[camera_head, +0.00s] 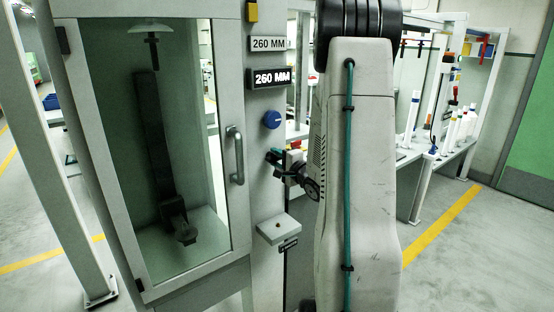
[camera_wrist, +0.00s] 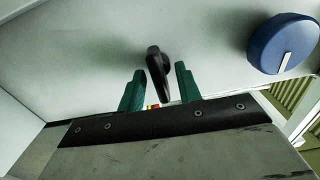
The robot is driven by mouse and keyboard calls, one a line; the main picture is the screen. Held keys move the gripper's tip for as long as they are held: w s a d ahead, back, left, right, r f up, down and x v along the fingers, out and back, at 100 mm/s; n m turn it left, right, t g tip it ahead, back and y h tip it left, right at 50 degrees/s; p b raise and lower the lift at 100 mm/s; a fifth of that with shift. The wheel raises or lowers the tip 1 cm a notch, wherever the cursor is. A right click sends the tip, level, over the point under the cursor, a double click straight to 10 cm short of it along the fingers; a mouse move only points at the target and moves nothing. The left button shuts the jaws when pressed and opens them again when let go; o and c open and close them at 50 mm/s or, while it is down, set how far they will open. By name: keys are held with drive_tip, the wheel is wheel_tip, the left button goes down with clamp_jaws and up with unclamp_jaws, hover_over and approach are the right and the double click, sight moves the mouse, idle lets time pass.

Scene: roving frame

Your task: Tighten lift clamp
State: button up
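A black lever (camera_wrist: 158,70), which looks like the lift clamp, stands out from the pale panel in the wrist view. My gripper (camera_wrist: 159,88) has two teal fingers, spread apart. The lever lies between them in the picture, with a gap visible on both sides. I cannot tell how deep it sits between the fingers. In the head view my gripper (camera_head: 272,156) is at the panel, below the blue knob (camera_head: 271,119); the lever is too small to make out there. The knob also shows at right in the wrist view (camera_wrist: 283,43).
A glass-doored cabinet (camera_head: 240,70) with a door handle (camera_head: 236,155) stands left, a dark lift column (camera_head: 155,130) inside. A plate (camera_head: 269,44) and a display (camera_head: 270,78) both read 260 MM. A small button box (camera_head: 279,229) juts out below my gripper. Benches stand behind right.

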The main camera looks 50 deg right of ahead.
drive_tip(key=v, duration=0.7)
drive_tip(key=shift+s, duration=0.4)
drive_tip(key=shift+a, duration=0.1)
